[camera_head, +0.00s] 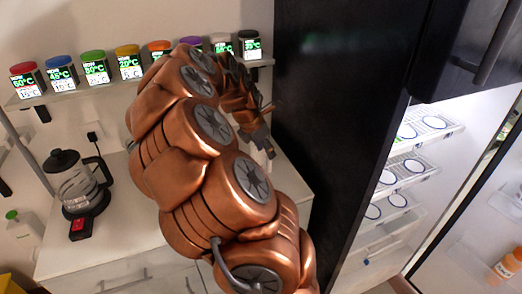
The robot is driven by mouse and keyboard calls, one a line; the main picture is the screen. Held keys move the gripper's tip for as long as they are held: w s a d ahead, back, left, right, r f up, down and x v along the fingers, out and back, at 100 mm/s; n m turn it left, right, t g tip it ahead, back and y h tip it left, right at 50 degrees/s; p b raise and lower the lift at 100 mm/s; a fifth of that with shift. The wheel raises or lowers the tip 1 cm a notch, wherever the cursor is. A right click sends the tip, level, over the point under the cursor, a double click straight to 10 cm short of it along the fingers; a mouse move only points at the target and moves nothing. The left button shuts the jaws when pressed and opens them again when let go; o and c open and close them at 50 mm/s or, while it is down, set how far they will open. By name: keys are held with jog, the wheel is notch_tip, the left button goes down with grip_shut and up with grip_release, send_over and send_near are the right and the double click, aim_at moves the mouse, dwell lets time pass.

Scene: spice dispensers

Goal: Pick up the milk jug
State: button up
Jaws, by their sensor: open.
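A whitish container with a green cap (22,230) stands at the far left, low in the view; it may be the milk jug, but I cannot be sure. My copper-coloured arm fills the middle of the view and reaches up, then bends down to the right. My gripper (258,133) is open, above the right part of the white counter, far from the green-capped container. A small pale object (269,150) shows just under the fingers; I cannot tell what it is. My arm hides much of the counter.
An electric kettle (78,184) stands on the white counter (118,232). Several spice dispensers with coloured lids (95,68) line a wall shelf. A tall black fridge (325,110) stands right of the counter. Its lit shelves (405,165) are exposed, and an orange bottle (508,265) sits at lower right.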

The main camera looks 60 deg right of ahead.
jog(key=p, duration=0.2)
send_over(270, 172)
jog(key=shift+w+d+f, duration=0.15)
jog(key=shift+d+f, duration=0.05)
jog(key=shift+f, duration=1.2)
jog(key=shift+w+d+f, duration=0.1)
jog(key=shift+d+f, duration=0.05)
jog(key=shift+f, duration=1.2)
jog(key=shift+b, duration=0.3)
jog(key=shift+c, duration=0.3)
grip_shut()
